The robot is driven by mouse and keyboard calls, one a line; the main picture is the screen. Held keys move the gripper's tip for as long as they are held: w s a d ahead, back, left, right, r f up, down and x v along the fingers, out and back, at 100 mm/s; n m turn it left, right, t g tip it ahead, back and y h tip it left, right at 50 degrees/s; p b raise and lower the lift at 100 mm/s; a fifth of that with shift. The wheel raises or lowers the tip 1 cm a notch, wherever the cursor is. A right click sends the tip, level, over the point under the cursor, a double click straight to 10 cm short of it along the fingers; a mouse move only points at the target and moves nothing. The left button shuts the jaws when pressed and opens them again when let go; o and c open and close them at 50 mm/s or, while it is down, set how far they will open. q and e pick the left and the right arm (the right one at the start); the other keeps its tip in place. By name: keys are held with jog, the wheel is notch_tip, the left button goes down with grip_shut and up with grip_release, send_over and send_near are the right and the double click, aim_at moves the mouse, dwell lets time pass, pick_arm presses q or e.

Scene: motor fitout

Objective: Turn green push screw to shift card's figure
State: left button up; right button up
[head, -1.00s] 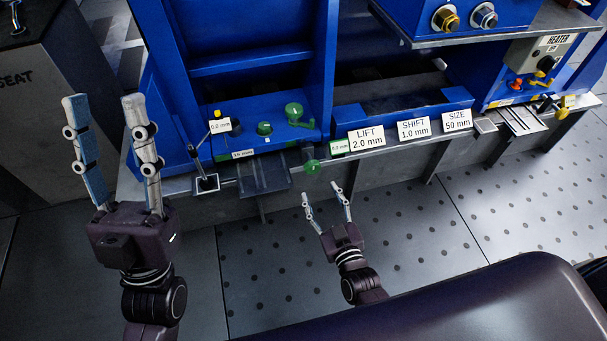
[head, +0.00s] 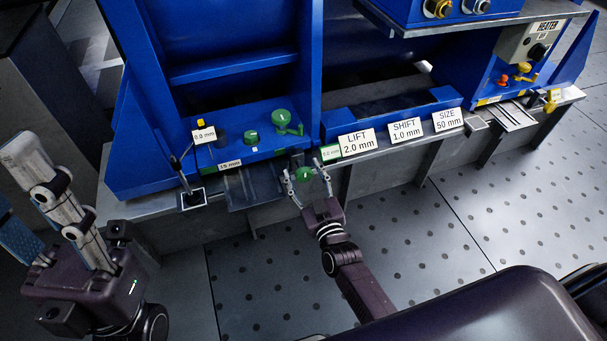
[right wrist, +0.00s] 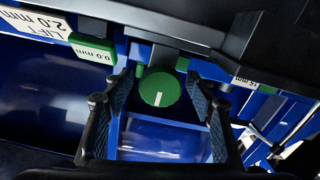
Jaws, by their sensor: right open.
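The green push screw is a round knob (head: 304,174) with a white index line, at the front edge of the blue machine. In the right wrist view the knob (right wrist: 160,89) sits between my fingers, its white line pointing down in the picture. My right gripper (head: 306,168) is open around the knob, with a gap on both sides. The shift card (head: 406,130) reads "SHIFT 1.0 mm".
The lift card (head: 357,142) and size card (head: 447,120) flank the shift card. A green crank (head: 287,125) and smaller green knob (head: 251,138) stand on the blue shelf. A black stand (head: 190,190) is at left. The perforated floor (head: 420,240) in front is clear.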

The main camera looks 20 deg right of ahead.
jog(key=shift+c, duration=0.5)
jog(key=c, duration=1.1)
jog(key=shift+o, duration=0.2)
